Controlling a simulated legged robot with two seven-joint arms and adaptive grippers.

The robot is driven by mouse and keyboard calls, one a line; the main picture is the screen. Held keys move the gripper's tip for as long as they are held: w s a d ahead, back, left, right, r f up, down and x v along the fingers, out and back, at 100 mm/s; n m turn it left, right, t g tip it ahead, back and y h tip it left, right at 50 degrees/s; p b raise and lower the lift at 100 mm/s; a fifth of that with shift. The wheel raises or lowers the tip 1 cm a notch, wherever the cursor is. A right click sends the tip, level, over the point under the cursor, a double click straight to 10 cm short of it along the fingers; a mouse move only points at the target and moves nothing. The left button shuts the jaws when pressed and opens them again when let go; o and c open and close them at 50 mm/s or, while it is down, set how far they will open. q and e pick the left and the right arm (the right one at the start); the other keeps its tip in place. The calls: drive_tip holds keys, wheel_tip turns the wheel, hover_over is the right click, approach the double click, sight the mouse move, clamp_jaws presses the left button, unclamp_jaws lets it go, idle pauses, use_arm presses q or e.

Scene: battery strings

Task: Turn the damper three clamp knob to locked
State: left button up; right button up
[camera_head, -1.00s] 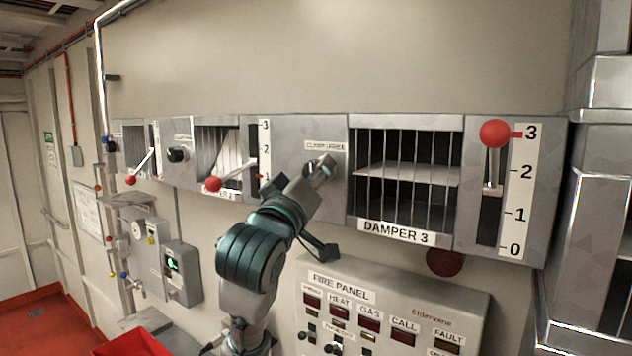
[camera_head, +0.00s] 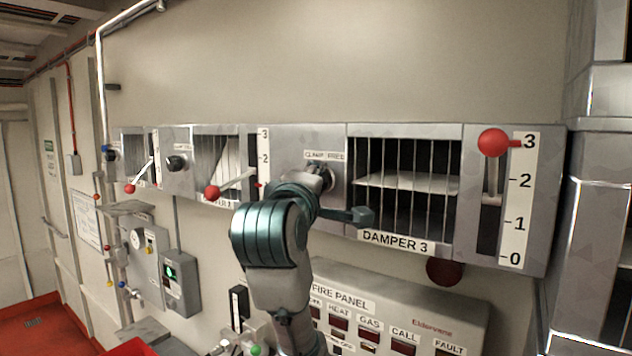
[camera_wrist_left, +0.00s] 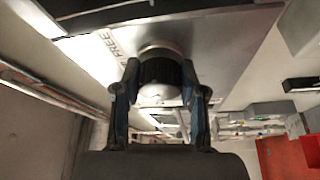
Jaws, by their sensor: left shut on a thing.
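The damper three clamp knob (camera_wrist_left: 160,68) is a dark ribbed knob on a round silver base, under a label reading "CLAMP FREE" (camera_head: 324,155). My left gripper (camera_wrist_left: 160,95) is shut on the knob, with one finger on each side of it in the wrist view. In the head view my left gripper (camera_head: 322,178) is at the panel left of the damper 3 grille (camera_head: 408,190), and my own arm hides much of the knob. The damper 3 lever's red ball (camera_head: 493,142) is up beside the 3 mark. My right gripper is not in view.
The fire panel (camera_head: 400,305) stands out from the wall below. Another clamp knob (camera_head: 176,163) and levers with red balls (camera_head: 212,193) are to the left. A grey metal cabinet (camera_head: 600,230) stands at the right edge.

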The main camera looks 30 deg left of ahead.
use_arm(q)
drive_tip(key=shift+f+n, duration=0.1)
drive_tip(key=shift+n, duration=0.2)
drive_tip(key=o, duration=1.1)
drive_tip(key=shift+a, duration=0.1)
drive_tip(key=shift+o, duration=0.2)
drive_tip(key=r+v, duration=0.1)
drive_tip(key=v, duration=1)
drive_tip(key=shift+s+d+f, duration=0.25)
drive_tip(key=shift+s+f, duration=0.1)
drive_tip(key=shift+f, duration=0.15)
drive_tip(key=shift+a, duration=0.15)
